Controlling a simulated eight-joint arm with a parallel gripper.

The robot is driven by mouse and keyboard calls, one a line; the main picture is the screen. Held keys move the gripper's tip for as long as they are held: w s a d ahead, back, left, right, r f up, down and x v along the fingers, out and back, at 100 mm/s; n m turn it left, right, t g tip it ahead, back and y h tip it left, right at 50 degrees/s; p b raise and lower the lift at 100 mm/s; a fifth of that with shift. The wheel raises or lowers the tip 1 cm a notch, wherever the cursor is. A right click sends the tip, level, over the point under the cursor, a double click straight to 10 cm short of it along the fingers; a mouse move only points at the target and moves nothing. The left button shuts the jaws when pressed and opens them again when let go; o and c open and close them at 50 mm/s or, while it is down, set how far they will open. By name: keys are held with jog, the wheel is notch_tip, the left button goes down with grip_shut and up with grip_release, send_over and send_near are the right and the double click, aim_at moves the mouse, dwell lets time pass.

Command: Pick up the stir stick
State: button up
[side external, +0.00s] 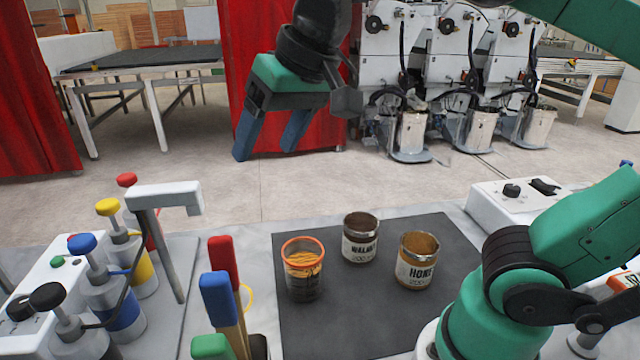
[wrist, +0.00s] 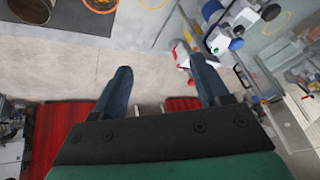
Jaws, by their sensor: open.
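My gripper (side external: 270,143) hangs open and empty in the air, above and behind the work table in the side view. Its two blue fingers also show spread apart in the wrist view (wrist: 160,76), with nothing between them. Several upright handles stand at the table's front: a red one (side external: 223,262), a blue one (side external: 218,292) and a green one (side external: 212,346). A light wooden shaft shows below the blue one. I cannot tell which of these, if any, is the stir stick. Their lower ends are out of frame.
On a dark mat (side external: 330,328) stand an orange-rimmed clear cup (side external: 303,280) and two open tins, one labelled WALNUT (side external: 360,246) and one HONEY (side external: 415,270). Colour-capped pump bottles (side external: 120,300) with a white arm (side external: 165,197) stand left. A white control box (side external: 515,205) is right.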

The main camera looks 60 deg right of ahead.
jog(key=s+a+m+g, duration=0.3)
jog(key=a, duration=0.6)
jog(key=m+g+h, duration=0.1)
jog(key=m+g, duration=0.1)
jog(key=m, duration=0.2)
send_over(210, 336)
jog(key=shift+w+d, duration=0.1)
jog(key=shift+w, duration=0.2)
notch_tip(210, 336, down, 4)
jog(key=shift+f, duration=3.35)
grip_shut()
